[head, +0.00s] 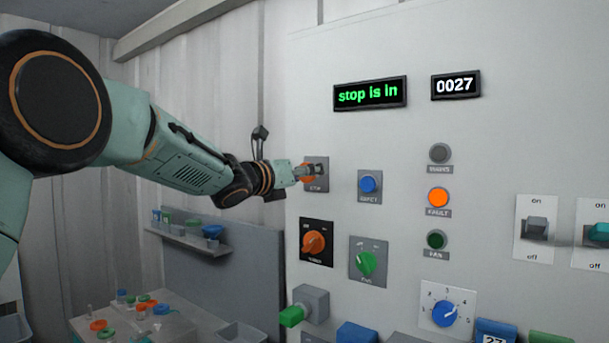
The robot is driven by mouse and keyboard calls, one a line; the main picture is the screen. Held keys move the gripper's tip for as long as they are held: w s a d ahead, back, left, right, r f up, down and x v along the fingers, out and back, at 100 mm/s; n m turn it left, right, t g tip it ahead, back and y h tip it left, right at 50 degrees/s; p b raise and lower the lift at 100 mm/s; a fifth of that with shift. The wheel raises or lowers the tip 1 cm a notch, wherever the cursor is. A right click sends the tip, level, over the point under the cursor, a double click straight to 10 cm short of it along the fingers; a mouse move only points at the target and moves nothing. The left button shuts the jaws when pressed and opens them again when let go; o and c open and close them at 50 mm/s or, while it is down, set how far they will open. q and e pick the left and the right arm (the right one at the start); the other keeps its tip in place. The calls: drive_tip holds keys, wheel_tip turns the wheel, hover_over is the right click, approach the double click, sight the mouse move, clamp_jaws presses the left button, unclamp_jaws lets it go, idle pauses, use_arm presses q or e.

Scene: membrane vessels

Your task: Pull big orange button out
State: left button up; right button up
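The big orange button (306,177) sits on a grey square plate (318,186) on the white wall panel, above an orange rotary knob. My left gripper (308,172) is at the button, in front of it and hiding most of it. The fingers are small here, and I cannot tell whether they grip it or only touch it. The display (369,93) above reads "stop is in" in green. My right gripper is not in view.
A blue button (369,184) is close on the right, with an orange knob (314,243) and a green knob (365,263) below. The lit "FAULT" lamp (438,197) and a counter (455,85) reading 0027 are further right. A shelf (190,240) and a table with small vessels are at left.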

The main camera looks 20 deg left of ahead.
use_arm(q)
drive_tip(key=v, duration=1.2)
idle(0.4)
